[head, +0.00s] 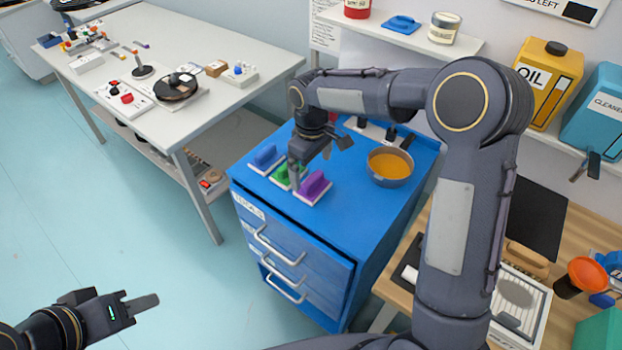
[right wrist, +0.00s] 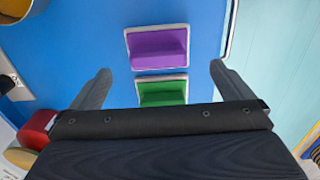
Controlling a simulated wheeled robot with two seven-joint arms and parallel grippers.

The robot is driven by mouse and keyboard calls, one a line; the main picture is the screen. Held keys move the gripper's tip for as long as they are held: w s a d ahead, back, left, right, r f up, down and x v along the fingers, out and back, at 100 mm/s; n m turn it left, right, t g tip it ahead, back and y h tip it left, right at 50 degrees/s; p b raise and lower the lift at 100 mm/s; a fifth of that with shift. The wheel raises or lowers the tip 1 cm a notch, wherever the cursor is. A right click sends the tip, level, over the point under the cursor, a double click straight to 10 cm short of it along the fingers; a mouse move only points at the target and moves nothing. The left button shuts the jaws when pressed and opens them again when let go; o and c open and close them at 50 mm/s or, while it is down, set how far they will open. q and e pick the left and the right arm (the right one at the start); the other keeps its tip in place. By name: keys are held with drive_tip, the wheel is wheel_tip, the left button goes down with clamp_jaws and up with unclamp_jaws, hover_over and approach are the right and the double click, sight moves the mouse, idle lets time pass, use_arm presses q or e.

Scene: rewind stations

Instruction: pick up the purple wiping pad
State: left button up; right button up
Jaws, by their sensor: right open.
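The purple wiping pad (head: 314,187) lies on the blue cabinet top near its front edge, handle up on a pale base. It also shows in the right wrist view (right wrist: 158,46), ahead of the fingertips and roughly between their lines. My right gripper (head: 318,162) is open and empty above the pads, and one finger partly hides the green pad (head: 280,178). In the right wrist view the green pad (right wrist: 162,92) lies between the open fingers (right wrist: 160,70). My left gripper (head: 140,304) is low at the left, away from the cabinet; its finger opening is not clear.
A blue pad (head: 265,156) lies left of the green one. A pan with orange contents (head: 390,165) stands right of the purple pad. The blue cabinet (head: 300,250) has drawers with handles. A white table (head: 215,115) stands at left, with open floor before it.

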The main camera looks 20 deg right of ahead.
sight(313, 178)
drive_tip(key=f+p, duration=0.1)
drive_tip(key=f, duration=0.5)
drive_tip(key=shift+d, duration=0.2)
drive_tip(key=c, duration=0.9)
